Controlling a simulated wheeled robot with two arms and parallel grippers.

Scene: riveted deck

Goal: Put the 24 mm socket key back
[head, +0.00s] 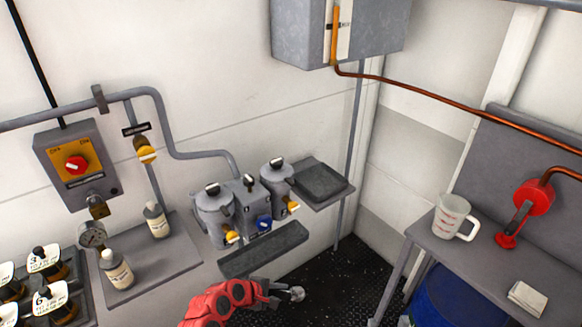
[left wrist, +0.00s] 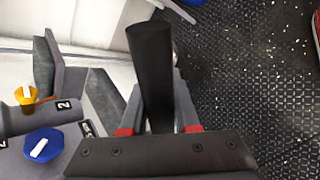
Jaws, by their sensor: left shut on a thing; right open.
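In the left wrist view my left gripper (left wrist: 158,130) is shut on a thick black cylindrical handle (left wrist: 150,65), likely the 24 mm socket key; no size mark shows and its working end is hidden. The handle stands out between the red-padded fingers. No empty place for the key is clear.
Grey canisters (head: 214,212) with yellow levers and a blue knob (head: 264,222) are on the wall; the knob (left wrist: 42,146) is close left of my left gripper. Dark riveted floor (head: 340,275) lies open between.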

